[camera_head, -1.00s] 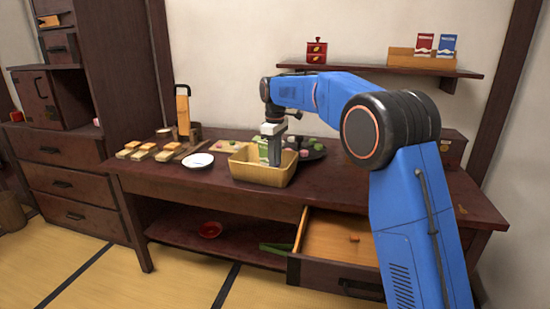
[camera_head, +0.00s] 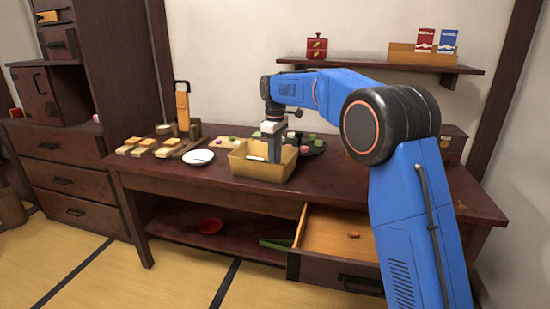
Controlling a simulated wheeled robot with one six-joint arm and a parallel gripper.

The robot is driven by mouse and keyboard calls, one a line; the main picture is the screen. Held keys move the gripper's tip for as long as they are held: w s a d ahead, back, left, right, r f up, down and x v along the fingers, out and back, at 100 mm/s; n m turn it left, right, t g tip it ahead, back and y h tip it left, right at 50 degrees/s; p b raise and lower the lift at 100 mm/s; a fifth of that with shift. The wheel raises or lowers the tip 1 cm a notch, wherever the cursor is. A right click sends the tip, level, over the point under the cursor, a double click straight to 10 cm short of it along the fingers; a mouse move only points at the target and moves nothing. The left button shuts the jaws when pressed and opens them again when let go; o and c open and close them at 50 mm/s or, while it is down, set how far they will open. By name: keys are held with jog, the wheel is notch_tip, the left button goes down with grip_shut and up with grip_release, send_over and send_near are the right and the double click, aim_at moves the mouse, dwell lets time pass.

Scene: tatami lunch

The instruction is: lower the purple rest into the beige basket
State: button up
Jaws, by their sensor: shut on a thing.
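The beige basket (camera_head: 258,171) stands on the dark wooden table, near its middle. My gripper (camera_head: 274,158) points down over the basket, with its fingertips inside the opening, behind the front wall. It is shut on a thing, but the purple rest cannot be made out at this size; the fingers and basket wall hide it. A small pale patch shows inside the basket, left of the fingers.
A white plate (camera_head: 198,157) and sandwich-like pieces on boards (camera_head: 168,148) lie left of the basket. A dark round tray (camera_head: 314,148) with small green and pink pieces is behind right. An open drawer (camera_head: 333,232) juts out below the tabletop.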

jog(key=shift+f, duration=2.35)
dwell(1.6)
jog(key=o, duration=1.1)
jog(key=shift+r, duration=0.15)
notch_tip(320, 180, up, 16)
jog(key=s+d+r+m+t, duration=0.1)
jog(key=s+d+r+m, duration=0.3)
jog(key=s+d, duration=0.7)
jog(key=s+d+f+m+t, duration=0.1)
jog(key=s+d, duration=0.4)
jog(key=s, duration=0.2)
jog(key=s+d+m, duration=0.2)
jog(key=s+d, duration=0.2)
jog(key=s, duration=0.3)
jog(key=s+d+f+m+t, duration=0.1)
jog(key=s+d+f+m, duration=0.2)
jog(key=s+f, duration=0.6)
jog(key=s+d+f+m+t, duration=0.1)
jog(key=s+d+f+m, duration=0.2)
jog(key=s, duration=1.4)
jog(key=d+f, duration=0.3)
jog(key=f, duration=0.4)
jog(key=shift+s+f+t, duration=0.2)
jog(key=shift+t, duration=0.2)
